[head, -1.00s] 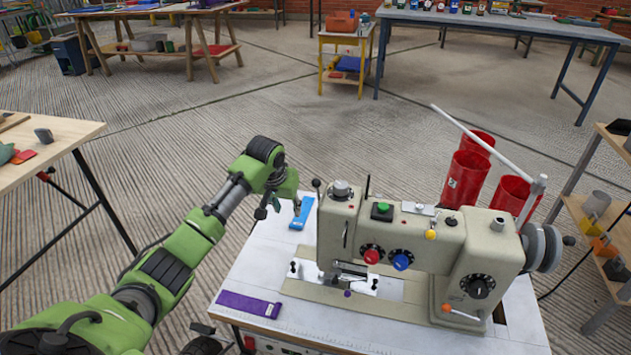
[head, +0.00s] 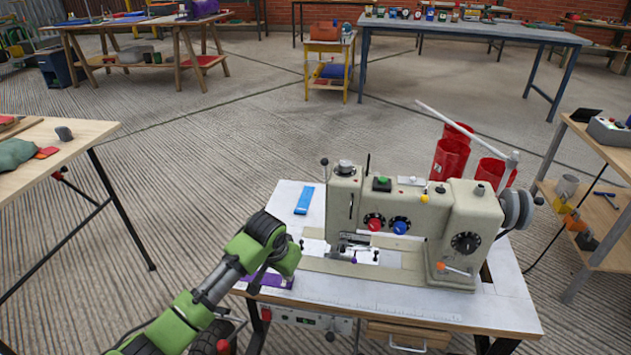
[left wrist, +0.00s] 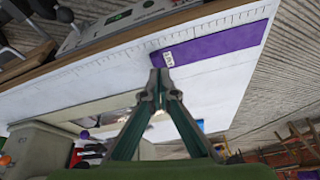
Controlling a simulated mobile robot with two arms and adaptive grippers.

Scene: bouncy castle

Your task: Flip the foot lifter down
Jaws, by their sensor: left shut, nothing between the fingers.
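A beige sewing machine (head: 418,205) stands on a white table. It also shows at the lower left of the left wrist view (left wrist: 38,148). A small purple knob (head: 354,261) shows low by its needle area, and in the left wrist view (left wrist: 84,163). I cannot tell for sure which part is the foot lifter. My left gripper (head: 254,288) is at the table's front left corner, left of the machine and apart from it. Its fingertips (left wrist: 160,76) meet with nothing between them, beside a purple strip (left wrist: 215,45). My right gripper is not in view.
The table (head: 400,298) is bare in front of the machine. A blue strip (head: 304,200) lies at its back left. Red cone-like spools (head: 450,160) and a white rod (head: 455,125) stand behind the machine. A wooden bench (head: 60,145) is at the left, shelves (head: 590,190) at the right.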

